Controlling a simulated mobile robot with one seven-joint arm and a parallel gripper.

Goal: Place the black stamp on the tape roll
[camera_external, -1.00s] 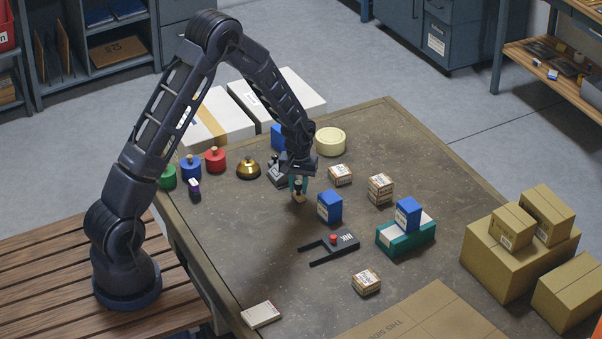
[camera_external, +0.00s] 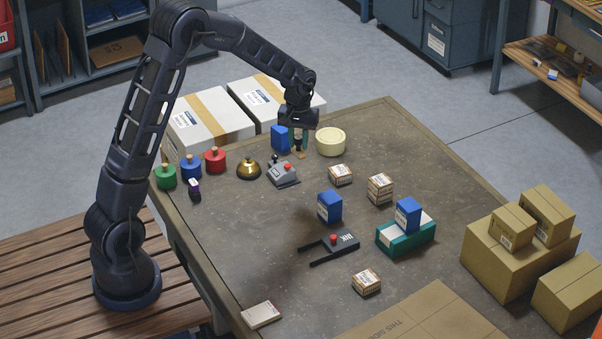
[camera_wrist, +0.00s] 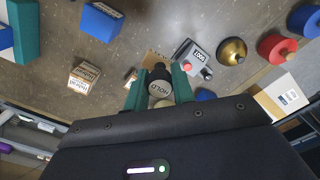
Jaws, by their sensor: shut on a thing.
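My gripper (camera_external: 300,143) is above the back part of the table, just left of the cream tape roll (camera_external: 331,141). Its teal fingers (camera_wrist: 158,92) are shut on the black stamp (camera_wrist: 159,78), whose knob reads HOLD in the wrist view. The stamp's tan base shows below the fingers in the external view (camera_external: 299,155). The stamp appears clear of the table. The tape roll lies flat, with nothing seen on top of it. I cannot clearly make out the roll in the wrist view.
A grey device with a red button (camera_external: 284,174), a brass bell (camera_external: 249,169) and a blue box (camera_external: 280,138) are near my gripper. White cartons (camera_external: 208,128) stand behind. Small boxes (camera_external: 340,175) and a black forked INK piece (camera_external: 334,247) lie further forward.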

